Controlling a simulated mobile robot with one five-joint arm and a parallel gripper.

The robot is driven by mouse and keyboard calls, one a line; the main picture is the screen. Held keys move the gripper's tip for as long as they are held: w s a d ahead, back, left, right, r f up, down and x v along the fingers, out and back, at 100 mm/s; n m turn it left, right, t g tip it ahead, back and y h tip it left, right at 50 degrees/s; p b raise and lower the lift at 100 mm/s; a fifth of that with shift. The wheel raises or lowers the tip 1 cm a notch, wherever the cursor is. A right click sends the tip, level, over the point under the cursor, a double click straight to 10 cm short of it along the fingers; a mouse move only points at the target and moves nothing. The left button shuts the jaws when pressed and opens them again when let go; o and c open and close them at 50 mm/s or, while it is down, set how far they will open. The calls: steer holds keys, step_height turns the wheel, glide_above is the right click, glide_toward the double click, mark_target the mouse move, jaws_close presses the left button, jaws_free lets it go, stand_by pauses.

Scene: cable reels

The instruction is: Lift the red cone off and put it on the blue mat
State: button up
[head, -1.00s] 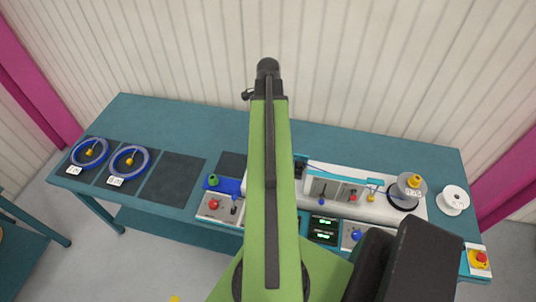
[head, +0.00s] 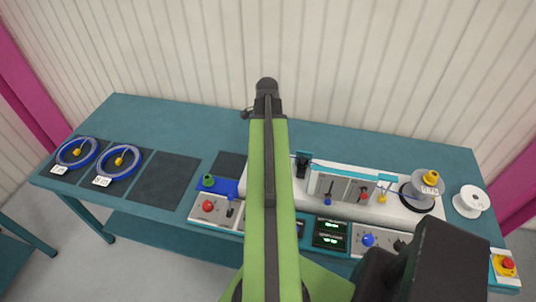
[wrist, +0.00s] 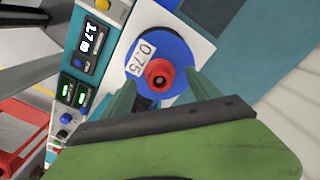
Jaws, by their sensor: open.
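The red cone (wrist: 158,73) stands in the centre of a blue reel (wrist: 179,52) labelled 0.75 in the wrist view. My gripper (wrist: 160,80) is open, with one greenish finger on each side of the cone. I cannot tell whether the fingers touch it. My arm hides the red cone and the gripper in the head view. The blue mat (head: 229,187) shows in the head view as a blue patch left of my arm. A green cone (head: 208,181) stands at its left end.
Two blue cable coils (head: 77,152) lie on dark pads at the table's left. A bare dark pad (head: 165,182) is beside them. Control panels (head: 216,208) line the front edge.

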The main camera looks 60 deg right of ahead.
step_height(320, 180, down, 2)
steer(key=shift+f+b, duration=0.1)
steer(key=shift+b, duration=0.3)
steer(key=shift+r, duration=0.2)
steer(key=shift+c, duration=0.2)
steer(key=c, duration=1.4)
steer(key=shift+r, duration=0.1)
steer(key=shift+c, duration=0.2)
step_height(320, 180, up, 4)
steer(key=p, duration=0.4)
steer(key=shift+r+p, duration=0.15)
steer(key=shift+p, duration=0.25)
steer(key=s+r+p, duration=0.6)
steer(key=s, duration=0.5)
steer(key=shift+s+d+r, duration=0.25)
steer(key=shift+s, duration=0.1)
